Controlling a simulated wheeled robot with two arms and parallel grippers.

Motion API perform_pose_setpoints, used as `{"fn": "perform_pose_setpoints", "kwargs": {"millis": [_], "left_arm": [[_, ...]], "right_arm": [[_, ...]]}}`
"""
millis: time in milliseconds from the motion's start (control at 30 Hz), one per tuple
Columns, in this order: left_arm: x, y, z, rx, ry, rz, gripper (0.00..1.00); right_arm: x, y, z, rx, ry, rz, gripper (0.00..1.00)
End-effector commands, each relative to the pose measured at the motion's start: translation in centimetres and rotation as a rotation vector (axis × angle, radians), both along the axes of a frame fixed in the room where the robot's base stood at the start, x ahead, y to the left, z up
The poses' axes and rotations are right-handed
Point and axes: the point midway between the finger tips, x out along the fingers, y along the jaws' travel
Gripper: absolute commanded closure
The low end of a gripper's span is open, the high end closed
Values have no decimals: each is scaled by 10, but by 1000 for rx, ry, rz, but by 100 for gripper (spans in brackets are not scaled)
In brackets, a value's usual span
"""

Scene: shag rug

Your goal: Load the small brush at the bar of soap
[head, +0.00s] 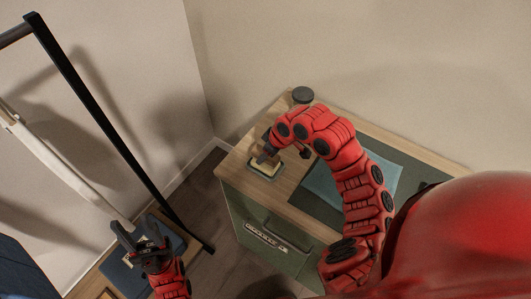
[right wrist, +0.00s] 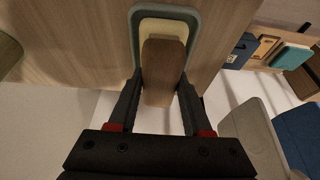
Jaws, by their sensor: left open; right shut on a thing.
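The bar of soap (head: 264,170) is a cream block in a grey-green dish (head: 254,175) at the left end of the cabinet top; the soap (right wrist: 163,27) and dish (right wrist: 136,18) also show in the right wrist view. My right gripper (right wrist: 160,88) is shut on the small brush (right wrist: 163,72), a brown block between its fingers. The brush's far end overlaps the soap in that view; I cannot tell whether they touch. In the head view my right gripper (head: 267,154) is over the dish and hides most of the brush. My left gripper (head: 137,234) is open and empty at lower left.
The wooden-topped cabinet (head: 238,165) has a green front. A blue-green cloth or mat (head: 322,186) lies on a dark panel right of the soap. A dark round object (head: 303,94) stands at the back corner. A black rack (head: 95,105) rises at left, beside my left gripper.

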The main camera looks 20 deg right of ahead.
Motion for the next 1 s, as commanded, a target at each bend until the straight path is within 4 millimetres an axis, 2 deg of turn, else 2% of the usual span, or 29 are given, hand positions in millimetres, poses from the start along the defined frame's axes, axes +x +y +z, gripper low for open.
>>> {"fn": "perform_pose_setpoints", "kwargs": {"millis": [1000], "left_arm": [[0,0,-4,0,0,0,50]], "right_arm": [[0,0,-8,1,1,1,95]]}}
